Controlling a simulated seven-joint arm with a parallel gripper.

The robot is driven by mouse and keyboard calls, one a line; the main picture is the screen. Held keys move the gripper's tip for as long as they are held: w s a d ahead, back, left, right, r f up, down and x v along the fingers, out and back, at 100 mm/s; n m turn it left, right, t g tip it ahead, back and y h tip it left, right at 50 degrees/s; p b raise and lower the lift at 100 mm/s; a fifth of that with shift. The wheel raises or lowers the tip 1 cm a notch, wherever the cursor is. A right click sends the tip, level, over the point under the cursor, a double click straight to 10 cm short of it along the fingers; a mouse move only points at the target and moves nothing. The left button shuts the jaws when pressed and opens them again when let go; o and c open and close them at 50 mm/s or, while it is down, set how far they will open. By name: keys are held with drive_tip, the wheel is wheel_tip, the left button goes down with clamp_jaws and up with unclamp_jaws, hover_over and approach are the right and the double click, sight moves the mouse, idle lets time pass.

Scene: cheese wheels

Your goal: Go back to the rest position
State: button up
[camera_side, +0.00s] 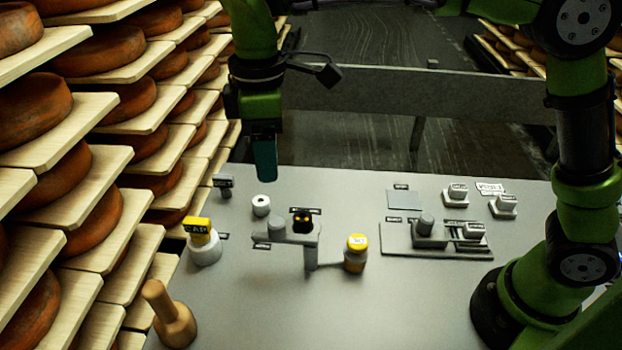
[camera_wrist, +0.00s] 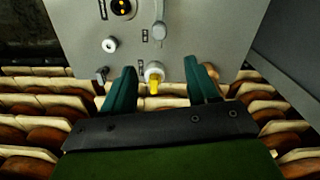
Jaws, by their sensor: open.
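My gripper (camera_side: 264,165) hangs above the far left part of the grey table (camera_side: 330,315), fingers pointing down and clear of the surface. In the wrist view my gripper (camera_wrist: 162,88) shows two teal fingers spread wide apart. Nothing is held between them. A white round piece with a yellow block on top (camera_side: 202,240) stands on the table at the left. It appears beyond the gap between the fingers in the wrist view (camera_wrist: 153,75), apart from them.
Shelves of cheese wheels (camera_side: 105,50) line the left side. A wooden peg (camera_side: 170,315), a white ring (camera_side: 261,205), a yellow-capped jar (camera_side: 355,254) and a grey slotted fixture (camera_side: 440,240) stand on the table. The front middle of the table is clear.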

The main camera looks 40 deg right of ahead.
drive_tip(key=shift+r, duration=0.65)
drive_tip(key=s+d+f+m+t+y, duration=0.1)
drive_tip(key=s+d+m+t, duration=0.2)
drive_tip(key=s+d+m, duration=0.4)
drive_tip(key=s+d+f+m+t+y, duration=0.1)
drive_tip(key=s+d+m+t, duration=0.3)
drive_tip(key=d, duration=1.1)
drive_tip(key=s+m, duration=0.3)
drive_tip(key=m, duration=0.1)
